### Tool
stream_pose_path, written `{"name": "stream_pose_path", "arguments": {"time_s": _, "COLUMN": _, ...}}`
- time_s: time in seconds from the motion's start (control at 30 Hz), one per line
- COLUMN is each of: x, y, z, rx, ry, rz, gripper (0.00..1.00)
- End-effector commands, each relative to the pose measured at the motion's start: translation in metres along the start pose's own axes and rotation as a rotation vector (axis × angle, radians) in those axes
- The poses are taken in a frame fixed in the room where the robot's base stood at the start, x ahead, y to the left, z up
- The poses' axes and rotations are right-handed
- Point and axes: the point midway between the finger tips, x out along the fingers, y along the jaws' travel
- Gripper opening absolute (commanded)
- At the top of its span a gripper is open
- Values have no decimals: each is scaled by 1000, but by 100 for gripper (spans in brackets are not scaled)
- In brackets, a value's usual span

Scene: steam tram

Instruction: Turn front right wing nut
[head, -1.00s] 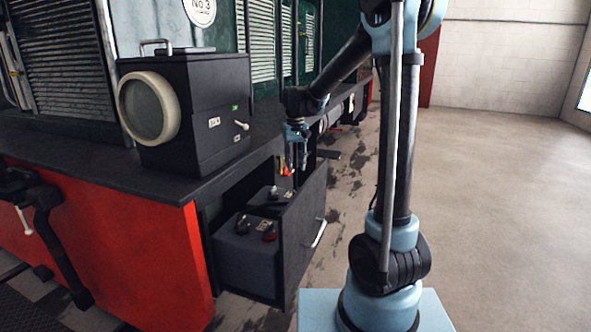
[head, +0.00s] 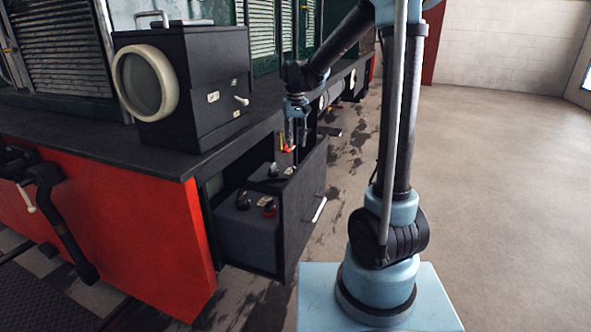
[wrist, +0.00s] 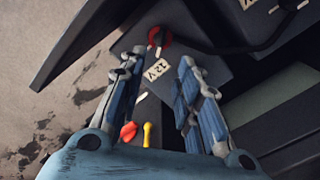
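My gripper (head: 296,148) is open and empty, pointing down over the far part of an open black drawer. In the wrist view my gripper (wrist: 160,66) has its fingers spread on either side of a dark battery (wrist: 185,72) labelled 12 V. A red-based terminal (wrist: 155,38) with a small pale wing nut sits on that battery, ahead of the fingertips. Another battery (wrist: 262,25) with a pale wing nut (wrist: 292,5) lies at the top right. In the head view the near battery (head: 245,228) carries a black terminal (head: 243,200) and a red terminal (head: 268,204). No contact shows.
The drawer front (head: 303,200) with its pale handle (head: 319,210) stands beside the batteries. A red item (wrist: 128,131) and a yellow item (wrist: 147,134) lie between the finger bases in the wrist view. A black lamp box (head: 200,85) stands on the ledge above. Floor at right is clear.

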Motion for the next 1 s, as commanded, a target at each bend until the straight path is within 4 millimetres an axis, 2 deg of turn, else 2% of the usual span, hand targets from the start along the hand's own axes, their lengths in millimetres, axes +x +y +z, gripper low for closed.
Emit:
{"name": "stream_pose_path", "arguments": {"time_s": 0.6, "x": 98, "y": 0, "z": 0, "rx": 0, "ry": 0, "rz": 0, "gripper": 31}}
{"name": "stream_pose_path", "arguments": {"time_s": 0.8, "x": 118, "y": 0, "z": 0, "rx": 0, "ry": 0, "rz": 0, "gripper": 31}}
{"name": "stream_pose_path", "arguments": {"time_s": 1.0, "x": 125, "y": 0, "z": 0, "rx": 0, "ry": 0, "rz": 0, "gripper": 31}}
